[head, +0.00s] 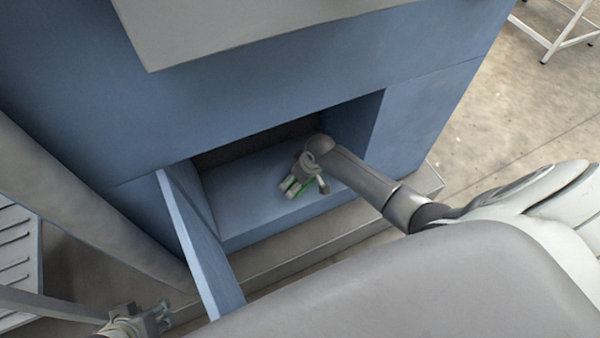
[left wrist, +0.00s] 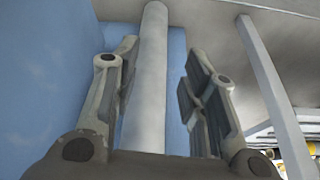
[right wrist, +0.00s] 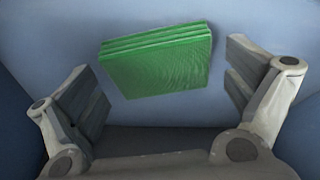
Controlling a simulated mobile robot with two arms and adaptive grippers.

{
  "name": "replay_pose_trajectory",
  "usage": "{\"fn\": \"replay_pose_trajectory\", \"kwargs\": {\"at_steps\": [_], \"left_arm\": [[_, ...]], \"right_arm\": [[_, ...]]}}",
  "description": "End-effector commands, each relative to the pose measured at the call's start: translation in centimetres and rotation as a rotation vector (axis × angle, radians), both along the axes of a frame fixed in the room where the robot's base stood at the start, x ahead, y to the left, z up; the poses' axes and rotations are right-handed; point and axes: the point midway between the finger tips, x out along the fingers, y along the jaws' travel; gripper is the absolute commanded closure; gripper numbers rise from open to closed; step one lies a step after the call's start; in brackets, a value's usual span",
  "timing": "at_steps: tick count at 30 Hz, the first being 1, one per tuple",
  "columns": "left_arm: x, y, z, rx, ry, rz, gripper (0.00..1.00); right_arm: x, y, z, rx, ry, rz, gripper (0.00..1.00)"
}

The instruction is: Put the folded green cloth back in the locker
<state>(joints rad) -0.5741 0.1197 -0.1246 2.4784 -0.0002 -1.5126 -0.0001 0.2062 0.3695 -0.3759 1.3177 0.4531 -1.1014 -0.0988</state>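The folded green cloth (right wrist: 157,60) lies on the blue floor of the locker (head: 245,195), its stacked folds facing up in the right wrist view. In the head view only slivers of it (head: 306,187) show beside my right gripper (head: 303,187). That gripper reaches into the locker; its fingers (right wrist: 160,95) are spread either side of the cloth, with a gap at each side. The locker door (head: 200,245) stands open at the left. My left gripper (head: 158,319) is low at the left, apart from the door, its fingers (left wrist: 160,90) spread and holding nothing visible.
A grey ledge (head: 310,245) runs below the locker opening. A grey cylindrical bar (left wrist: 150,75) shows between my left fingers in the left wrist view; its distance is unclear. A white-legged stand (head: 565,30) is at the far upper right on open floor.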

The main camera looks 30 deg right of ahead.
Motion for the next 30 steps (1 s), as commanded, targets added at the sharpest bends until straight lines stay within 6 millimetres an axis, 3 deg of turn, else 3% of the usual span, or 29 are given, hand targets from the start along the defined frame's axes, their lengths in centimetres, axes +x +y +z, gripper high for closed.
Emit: {"fn": "replay_pose_trajectory", "kwargs": {"at_steps": [11, 18, 21, 30], "left_arm": [[-0.1, 0.0, 0.1, 0.001, 0.006, 0.000, 0.60], [-1.7, 0.4, 1.3, 0.015, 0.082, 0.006, 0.60], [-1.2, 0.3, 0.8, 0.015, 0.087, 0.005, 0.60], [-0.2, 0.1, -4.1, 0.016, 0.106, 0.001, 0.60]], "right_arm": [[0.0, 0.0, 0.3, 0.000, -0.001, 0.000, 0.00], [-1.0, -0.5, 4.4, -0.002, -0.003, 0.001, 0.00], [-1.7, -0.7, 6.8, -0.001, -0.003, 0.000, 0.00], [-2.6, -0.9, 9.4, 0.000, -0.001, 0.000, 0.00]]}}
